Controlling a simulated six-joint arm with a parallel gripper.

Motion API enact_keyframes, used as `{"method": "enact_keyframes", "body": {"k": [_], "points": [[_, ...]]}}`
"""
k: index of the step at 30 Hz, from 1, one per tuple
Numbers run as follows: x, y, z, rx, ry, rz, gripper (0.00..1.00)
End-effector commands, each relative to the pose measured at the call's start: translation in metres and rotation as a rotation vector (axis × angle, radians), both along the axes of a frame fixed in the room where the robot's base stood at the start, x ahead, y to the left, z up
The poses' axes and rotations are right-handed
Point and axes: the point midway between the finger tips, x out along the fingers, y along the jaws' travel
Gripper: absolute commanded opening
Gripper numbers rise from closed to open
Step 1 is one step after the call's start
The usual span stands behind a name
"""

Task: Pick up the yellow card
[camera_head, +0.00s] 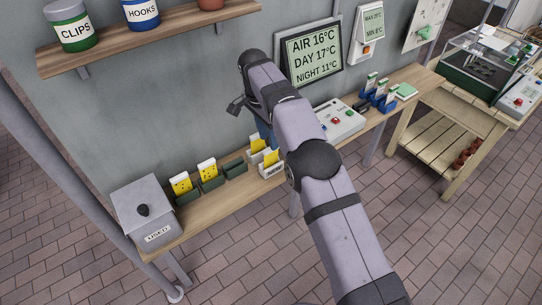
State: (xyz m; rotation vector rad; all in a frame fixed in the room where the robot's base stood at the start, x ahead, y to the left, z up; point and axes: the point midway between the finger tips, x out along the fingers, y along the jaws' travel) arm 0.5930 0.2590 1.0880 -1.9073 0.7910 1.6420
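Several yellow cards are in view, so I cannot tell which one is meant. One yellow card (181,185) and another yellow card (208,170) with dark spots stand upright in dark green holders on the left of the wooden shelf. More yellow shows at a card (271,157) in a white labelled box and a card (257,145) behind it, close to my arm. My gripper (237,106) is mostly hidden behind my arm, above the shelf and apart from the two left cards. Its fingers are too hidden to judge.
A grey box labelled USED (146,212) stands at the shelf's left end. An empty-looking green holder (235,167) sits mid-shelf. A white device with buttons (340,119) and blue holders (378,96) stand right of my arm. An upper shelf (150,38) carries tins.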

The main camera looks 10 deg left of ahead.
Motion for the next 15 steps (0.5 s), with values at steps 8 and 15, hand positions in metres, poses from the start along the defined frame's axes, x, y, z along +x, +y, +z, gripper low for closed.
{"method": "enact_keyframes", "body": {"k": [8, 15], "points": [[0.001, -0.001, -0.006, 0.000, 0.000, 0.000, 0.34], [0.001, -0.005, -0.022, -0.001, 0.002, -0.001, 0.34]]}}
